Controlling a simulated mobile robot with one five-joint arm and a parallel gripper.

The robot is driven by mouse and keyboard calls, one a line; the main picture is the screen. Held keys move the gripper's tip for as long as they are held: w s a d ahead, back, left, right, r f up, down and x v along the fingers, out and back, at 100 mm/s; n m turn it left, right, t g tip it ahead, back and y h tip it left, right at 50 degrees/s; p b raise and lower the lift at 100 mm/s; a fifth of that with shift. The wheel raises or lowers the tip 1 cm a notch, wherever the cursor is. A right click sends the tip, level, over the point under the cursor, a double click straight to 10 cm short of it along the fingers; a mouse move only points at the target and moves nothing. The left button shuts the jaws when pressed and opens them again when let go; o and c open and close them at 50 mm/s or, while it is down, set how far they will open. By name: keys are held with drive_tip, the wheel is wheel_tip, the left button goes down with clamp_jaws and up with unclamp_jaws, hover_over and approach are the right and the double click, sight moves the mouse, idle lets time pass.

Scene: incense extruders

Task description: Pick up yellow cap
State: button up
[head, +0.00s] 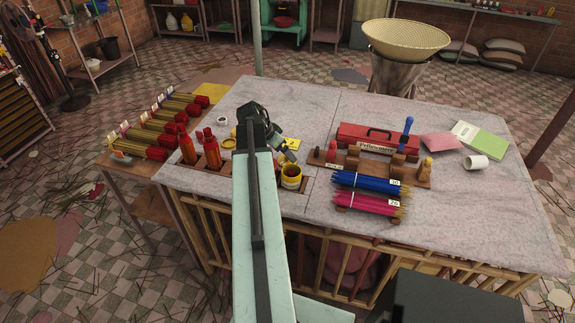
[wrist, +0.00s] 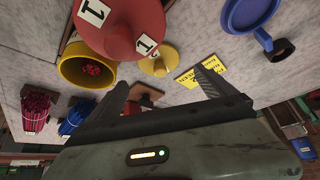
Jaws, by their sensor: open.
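Whether the fingers touch the cap I cannot tell. In the head view my gripper (head: 287,155) is over the table, just behind the yellow cup (head: 291,183) with dark red contents.
A large red knobbed part (wrist: 120,22) labelled "1" is close to the wrist camera. Red extruder-like pieces (head: 211,152) stand left of my arm. A red toolbox (head: 378,138) and blue sticks (head: 368,182) are on the right.

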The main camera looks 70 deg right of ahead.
drive_tip(key=b+x, duration=0.4)
drive_tip(key=x, duration=0.1)
drive_tip(key=shift+d+f, duration=0.1)
drive_tip(key=shift+f, duration=0.15)
drive_tip(key=shift+r, duration=0.15)
drive_tip(key=c, duration=1.5)
wheel_tip(320, 180, up, 10)
drive_tip(key=p, duration=1)
drive_tip(key=shift+s, duration=0.1)
drive_tip(key=shift+c, duration=0.2)
